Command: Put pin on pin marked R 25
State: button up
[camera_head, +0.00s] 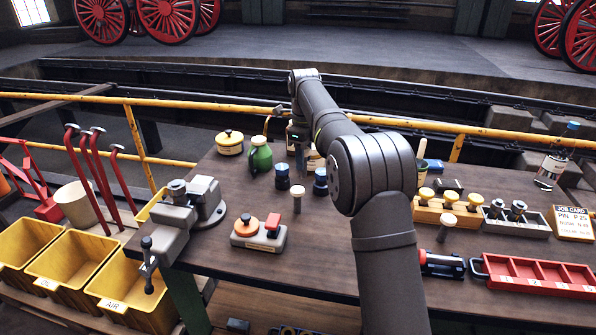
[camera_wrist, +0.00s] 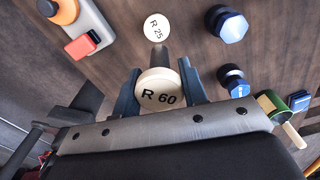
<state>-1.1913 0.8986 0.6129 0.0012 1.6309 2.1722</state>
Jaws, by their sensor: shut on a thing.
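My gripper (camera_wrist: 160,88) is shut on a pin with a round cream top marked R 60 (camera_wrist: 160,95), in the wrist view. Just beyond it stands the pin marked R 25 (camera_wrist: 155,28), its round cream top apart from the held one in the picture. A dark shaft shows between the two tops; I cannot tell which pin it belongs to. In the head view a pale-topped pin (camera_head: 298,192) stands on the table. My gripper's jaws are not clear there behind my arm.
Blue knobs (camera_wrist: 228,24) stand close to the right of the R 25 pin. A block with an orange knob and red button (camera_head: 259,231) is at its left. A green jug (camera_head: 260,155), vise (camera_head: 190,205), wooden pin rack (camera_head: 440,213) and red tray (camera_head: 535,278) share the table.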

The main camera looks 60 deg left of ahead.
jog(key=shift+s+a+f, duration=0.15)
jog(key=shift+a+f, duration=0.05)
jog(key=shift+f, duration=0.6)
jog(key=shift+s+a+f, duration=0.2)
jog(key=shift+a+f, duration=0.05)
jog(key=shift+f, duration=0.6)
jog(key=shift+s+a+f, duration=0.15)
jog(key=shift+a+f, duration=0.05)
jog(key=shift+f, duration=0.6)
jog(key=shift+f, duration=0.2)
jog(key=o, duration=1.3)
notch_tip(320, 180, up, 12)
jog(key=shift+r, duration=0.15)
